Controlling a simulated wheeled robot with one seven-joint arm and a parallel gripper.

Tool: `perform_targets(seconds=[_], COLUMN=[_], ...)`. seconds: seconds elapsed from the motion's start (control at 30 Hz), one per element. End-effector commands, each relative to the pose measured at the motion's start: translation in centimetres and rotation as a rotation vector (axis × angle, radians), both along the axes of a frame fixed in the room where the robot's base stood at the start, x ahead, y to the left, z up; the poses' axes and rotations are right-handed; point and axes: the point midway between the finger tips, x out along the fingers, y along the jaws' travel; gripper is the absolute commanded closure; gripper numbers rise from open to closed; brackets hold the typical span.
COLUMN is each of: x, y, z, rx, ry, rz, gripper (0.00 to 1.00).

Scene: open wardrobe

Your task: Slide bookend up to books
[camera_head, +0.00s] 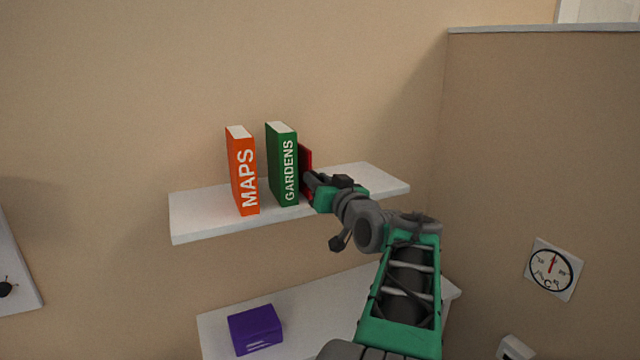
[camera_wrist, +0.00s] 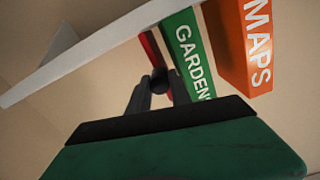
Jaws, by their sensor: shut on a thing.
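An orange book marked MAPS (camera_head: 242,172) stands upright on the upper shelf; it also shows in the wrist view (camera_wrist: 247,45). A green book marked GARDENS (camera_head: 283,165) stands upright to its right, with a gap between the two; it also shows in the wrist view (camera_wrist: 190,55). A red bookend (camera_head: 305,157) is just right of the green book, mostly hidden behind it and my gripper; its red edge shows in the wrist view (camera_wrist: 149,47). My gripper (camera_head: 312,183) is at the bookend, shut on it. I cannot tell whether bookend and green book touch.
The white upper shelf (camera_head: 200,222) has free room left of the orange book and at its right end. A purple box (camera_head: 255,329) sits on the lower shelf (camera_head: 320,305). A side wall with a round dial (camera_head: 552,269) stands at the right.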

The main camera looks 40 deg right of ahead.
Motion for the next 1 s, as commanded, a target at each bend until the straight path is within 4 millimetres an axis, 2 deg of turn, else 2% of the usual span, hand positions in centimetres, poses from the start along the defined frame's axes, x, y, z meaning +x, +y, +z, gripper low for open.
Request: perform_targets(seconds=[0.03, 0.33, 0.37, 0.6, 0.87, 1.0], x=[0.1, 0.2, 0.2, 0.2, 0.1, -1.5], y=[0.3, 0.6, 0.6, 0.6, 0.6, 0.9], z=[-0.5, 0.0, 0.0, 0.0, 0.0, -0.1], rx=[-0.004, 0.0, 0.0, 0.0, 0.0, -0.003], ry=[-0.003, 0.0, 0.0, 0.0, -0.001, -0.003], rz=[0.002, 0.002, 0.002, 0.002, 0.001, -0.003], gripper=[1.0, 1.0, 0.74, 0.55, 0.53, 0.53])
